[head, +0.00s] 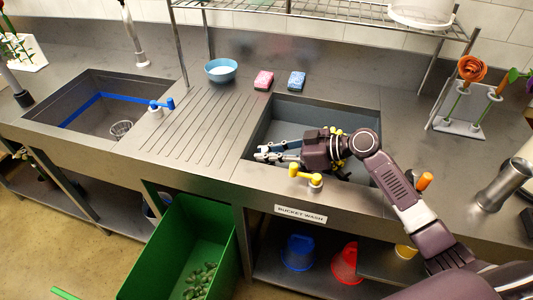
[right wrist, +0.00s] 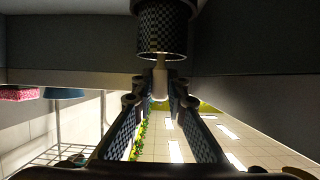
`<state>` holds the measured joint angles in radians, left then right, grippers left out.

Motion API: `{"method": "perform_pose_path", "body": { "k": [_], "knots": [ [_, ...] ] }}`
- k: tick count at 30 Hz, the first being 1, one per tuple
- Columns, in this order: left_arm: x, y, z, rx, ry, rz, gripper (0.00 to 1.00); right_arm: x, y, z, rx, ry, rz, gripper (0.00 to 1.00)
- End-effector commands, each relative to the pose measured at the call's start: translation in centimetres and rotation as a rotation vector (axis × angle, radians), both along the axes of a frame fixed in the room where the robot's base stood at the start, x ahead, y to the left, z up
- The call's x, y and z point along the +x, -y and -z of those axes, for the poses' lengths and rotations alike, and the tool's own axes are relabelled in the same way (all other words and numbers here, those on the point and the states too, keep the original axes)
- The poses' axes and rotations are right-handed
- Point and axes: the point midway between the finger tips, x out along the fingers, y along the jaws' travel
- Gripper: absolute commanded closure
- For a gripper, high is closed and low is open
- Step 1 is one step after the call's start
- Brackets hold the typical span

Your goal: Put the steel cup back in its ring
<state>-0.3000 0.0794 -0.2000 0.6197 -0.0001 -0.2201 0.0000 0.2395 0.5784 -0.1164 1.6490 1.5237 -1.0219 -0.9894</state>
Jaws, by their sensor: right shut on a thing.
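My right gripper (head: 264,153) reaches into the right sink and points left, close to the sink's left wall. In the right wrist view its two fingers (right wrist: 160,104) close around the pale stem (right wrist: 160,82) of a dark, checkered cylinder (right wrist: 163,30). This looks like the steel cup, with its perforated wall. The cup is not clear in the head view. I cannot make out its ring; the right sink's floor is largely hidden by my arm and the front wall. A similar pale mesh cup (head: 121,128) sits in the left sink. My left gripper is out of view.
The right sink (head: 345,110) has a yellow-handled tap (head: 306,174) at its front edge. A blue bowl (head: 220,70), pink sponge (head: 263,80) and blue sponge (head: 296,80) stand behind. A steel cylinder (head: 503,183) and flower rack (head: 460,125) are at right. A green bin (head: 160,255) stands below.

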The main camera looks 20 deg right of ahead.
Motion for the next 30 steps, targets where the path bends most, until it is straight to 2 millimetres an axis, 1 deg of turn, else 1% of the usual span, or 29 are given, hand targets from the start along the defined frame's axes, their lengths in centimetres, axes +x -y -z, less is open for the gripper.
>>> {"method": "perform_pose_path", "body": {
  "k": [1,7,8,12,13,25,28,30],
  "knots": [
    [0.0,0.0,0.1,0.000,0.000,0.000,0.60,-0.1,-0.1,0.3,0.002,-0.003,-0.001,1.00],
    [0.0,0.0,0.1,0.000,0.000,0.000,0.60,-0.1,-0.1,0.3,0.002,-0.005,0.000,1.00],
    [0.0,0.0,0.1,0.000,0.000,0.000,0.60,-0.1,-0.1,0.3,0.002,-0.005,-0.001,0.84],
    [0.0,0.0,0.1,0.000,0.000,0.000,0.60,-0.1,-0.1,0.4,0.003,-0.006,0.000,0.69],
    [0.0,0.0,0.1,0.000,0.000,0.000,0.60,-0.1,-0.1,0.4,0.003,-0.006,0.000,0.67],
    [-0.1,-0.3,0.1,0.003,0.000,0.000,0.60,-0.1,-0.1,0.5,0.003,-0.008,-0.001,0.67],
    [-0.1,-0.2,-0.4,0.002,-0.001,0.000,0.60,-0.1,-0.1,0.1,0.003,-0.008,-0.001,0.67],
    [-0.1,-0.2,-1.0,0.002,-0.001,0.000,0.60,-0.1,-0.1,-0.5,0.003,-0.007,0.000,0.67]
  ]
}}
